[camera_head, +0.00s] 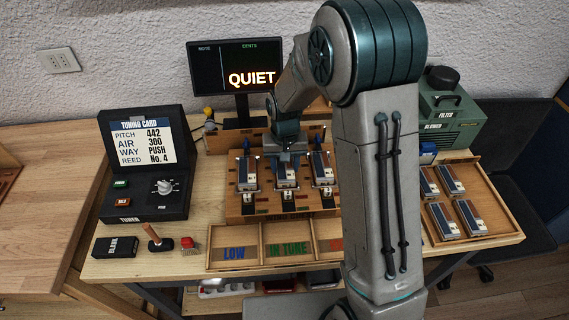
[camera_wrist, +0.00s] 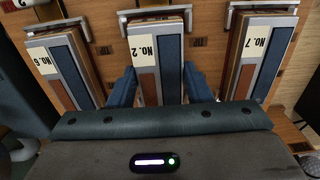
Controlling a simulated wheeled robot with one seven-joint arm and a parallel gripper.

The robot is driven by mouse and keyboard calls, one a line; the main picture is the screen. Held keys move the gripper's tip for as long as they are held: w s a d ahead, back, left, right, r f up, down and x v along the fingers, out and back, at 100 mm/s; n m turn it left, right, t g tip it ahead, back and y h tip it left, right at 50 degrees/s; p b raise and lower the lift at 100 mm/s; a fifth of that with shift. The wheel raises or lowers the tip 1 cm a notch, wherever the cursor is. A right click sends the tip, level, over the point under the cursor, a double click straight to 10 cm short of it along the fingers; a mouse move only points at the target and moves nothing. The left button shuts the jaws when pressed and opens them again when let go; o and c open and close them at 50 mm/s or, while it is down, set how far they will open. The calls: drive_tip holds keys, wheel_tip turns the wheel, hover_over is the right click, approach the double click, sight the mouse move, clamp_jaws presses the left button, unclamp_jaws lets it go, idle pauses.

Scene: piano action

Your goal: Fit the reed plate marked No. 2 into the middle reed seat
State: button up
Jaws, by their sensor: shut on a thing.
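The No. 2 reed plate (camera_wrist: 157,62), with grey and blue strips and a white label, lies at the middle seat of the wooden reed block (camera_head: 286,207). My gripper (camera_wrist: 158,86) is shut on it, with one blue finger on each side. In the head view my gripper (camera_head: 286,158) is over the middle plate (camera_head: 286,179) and hides its far part. A metal clip crosses the plate's end in the wrist view. I cannot tell whether the plate is fully seated. Plates No. 6 (camera_wrist: 65,65) and No. 7 (camera_wrist: 258,55) lie in the seats on either side.
A tray (camera_head: 513,233) at the right holds several more plates. A three-part tray (camera_head: 258,262) marked LOW and IN TUNE stands in front of the block. The tuner (camera_head: 145,170) is at the left; its card reads Reed No. 4. The monitor (camera_head: 237,65) reads QUIET.

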idle(0.4)
drive_tip(key=o, duration=1.1)
drive_tip(key=shift+f, duration=0.1)
wheel_tip(320, 180, up, 14)
drive_tip(key=b, duration=0.1)
drive_tip(key=s+d+r+t, duration=0.1)
drive_tip(key=s+d, duration=0.4)
drive_tip(key=s, duration=0.5)
drive_tip(key=s+d+r+t, duration=0.1)
drive_tip(key=s+d, duration=0.4)
drive_tip(key=s, duration=0.6)
drive_tip(key=shift+t, duration=0.6)
